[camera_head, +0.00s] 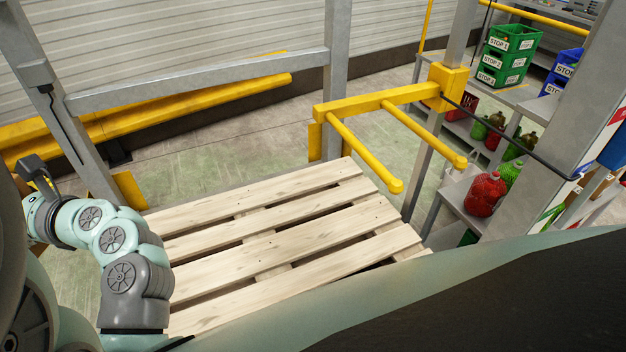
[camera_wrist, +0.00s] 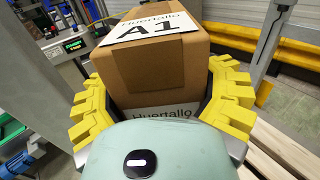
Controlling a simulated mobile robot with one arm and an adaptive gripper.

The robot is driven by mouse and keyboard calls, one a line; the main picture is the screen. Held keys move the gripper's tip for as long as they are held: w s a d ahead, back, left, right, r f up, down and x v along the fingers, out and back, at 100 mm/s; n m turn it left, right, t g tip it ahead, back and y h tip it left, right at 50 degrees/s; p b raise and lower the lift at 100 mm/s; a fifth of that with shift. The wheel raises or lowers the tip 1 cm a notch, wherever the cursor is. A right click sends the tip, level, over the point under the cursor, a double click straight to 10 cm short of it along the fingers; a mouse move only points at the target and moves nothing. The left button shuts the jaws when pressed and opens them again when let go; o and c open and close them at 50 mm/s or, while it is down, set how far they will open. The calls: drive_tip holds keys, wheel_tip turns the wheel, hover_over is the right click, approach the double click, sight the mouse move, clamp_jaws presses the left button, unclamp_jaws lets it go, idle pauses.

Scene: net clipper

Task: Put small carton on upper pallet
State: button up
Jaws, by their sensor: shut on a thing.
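A brown small carton (camera_wrist: 158,68) with white labels reading "Huertallo" and "A1" fills the middle of the wrist view. My gripper (camera_wrist: 165,105) is shut on it, with a yellow finger on each of its sides. The upper pallet (camera_head: 270,238), made of pale wooden slats, lies in the middle of the head view, and its visible top is bare. A strip of pale slats, likely this pallet, shows at the lower right of the wrist view (camera_wrist: 285,150). The carton and the gripper fingers are not seen in the head view.
A yellow two-pronged bar (camera_head: 385,110) juts out beside the pallet's far right corner. Grey posts and a rail (camera_head: 200,82) stand behind it. Green crates (camera_head: 508,55) and a shelf with red and green net bags (camera_head: 484,194) are at the right.

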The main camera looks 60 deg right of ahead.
drive_tip(key=s+d+f+m+t+h+b, duration=0.1)
drive_tip(key=s+d+f+m+h+b, duration=0.15)
drive_tip(key=d+f+b, duration=0.7)
drive_tip(key=s+d+f+m+h+b, duration=0.15)
drive_tip(key=s+d+f+b, duration=0.35)
drive_tip(key=f, duration=0.7)
drive_tip(key=d+f+m+t+h+b, duration=0.1)
drive_tip(key=d+f+h+b, duration=0.2)
drive_tip(key=d+f+b, duration=0.5)
drive_tip(key=s+d+f+m+g+h+b, duration=0.1)
drive_tip(key=s+d+f+m+h+b, duration=0.3)
drive_tip(key=s+f+b, duration=0.8)
drive_tip(key=s+d+f+m+g+h+b, duration=0.2)
drive_tip(key=s+d+f+h+b, duration=0.5)
drive_tip(key=f, duration=0.9)
drive_tip(key=shift+m+y, duration=0.3)
drive_tip(key=w+a+f+b, duration=0.1)
drive_tip(key=w+a+b, duration=0.1)
drive_tip(key=w, duration=0.2)
drive_tip(key=w+a+f+b, duration=0.2)
drive_tip(key=w+a+b, duration=0.1)
drive_tip(key=w, duration=0.1)
drive_tip(key=w+a+f+b, duration=0.1)
drive_tip(key=w+a+b, duration=0.1)
drive_tip(key=w, duration=0.3)
drive_tip(key=shift+a+f+b, duration=0.35)
drive_tip(key=shift+a, duration=0.1)
drive_tip(key=o, duration=0.9)
drive_tip(key=shift+f, duration=0.1)
drive_tip(key=o, duration=0.3)
